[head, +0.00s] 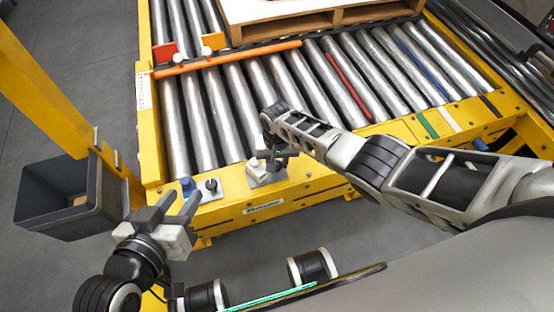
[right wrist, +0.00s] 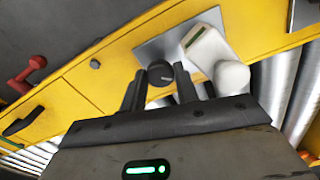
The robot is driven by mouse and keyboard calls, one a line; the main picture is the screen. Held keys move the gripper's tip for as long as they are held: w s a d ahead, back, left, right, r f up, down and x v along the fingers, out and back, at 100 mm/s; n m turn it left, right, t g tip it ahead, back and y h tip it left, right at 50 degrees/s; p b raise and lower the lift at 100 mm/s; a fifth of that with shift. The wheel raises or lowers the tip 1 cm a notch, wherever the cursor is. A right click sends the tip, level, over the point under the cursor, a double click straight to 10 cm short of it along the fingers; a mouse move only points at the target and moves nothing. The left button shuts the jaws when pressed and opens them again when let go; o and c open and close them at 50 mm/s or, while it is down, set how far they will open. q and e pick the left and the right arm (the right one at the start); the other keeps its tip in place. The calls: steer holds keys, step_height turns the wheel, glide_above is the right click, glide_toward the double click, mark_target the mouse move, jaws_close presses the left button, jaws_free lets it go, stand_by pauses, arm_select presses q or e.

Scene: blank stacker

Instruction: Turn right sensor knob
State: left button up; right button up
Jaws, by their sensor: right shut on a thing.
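The right sensor knob is a black round knob (right wrist: 160,72) with a pale mark, on a grey plate (right wrist: 150,48) beside a white sensor block (right wrist: 205,48). My right gripper (right wrist: 160,84) has its two dark fingers on either side of the knob and is shut on it. In the head view my right gripper (head: 277,157) is over the right plate (head: 266,178) on the yellow front rail and hides most of the knob there. My left gripper (head: 172,208) is open and empty, in front of the left plate with another black knob (head: 211,186).
A blue knob (head: 187,184) stands by the left plate. The roller conveyor (head: 235,105) lies behind the yellow rail (head: 310,185), with an orange bar (head: 230,57) across it and a wooden pallet (head: 345,17) at the back. A dark bin (head: 60,195) hangs at left.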

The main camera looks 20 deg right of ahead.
steer(key=n, duration=0.5)
steer(key=shift+n, duration=2.5)
steer(key=o, duration=1)
steer(key=shift+c, duration=0.2)
steer(key=shift+r, duration=0.15)
step_height(320, 180, up, 8)
steer(key=p, duration=0.8)
steer(key=shift+p, duration=0.35)
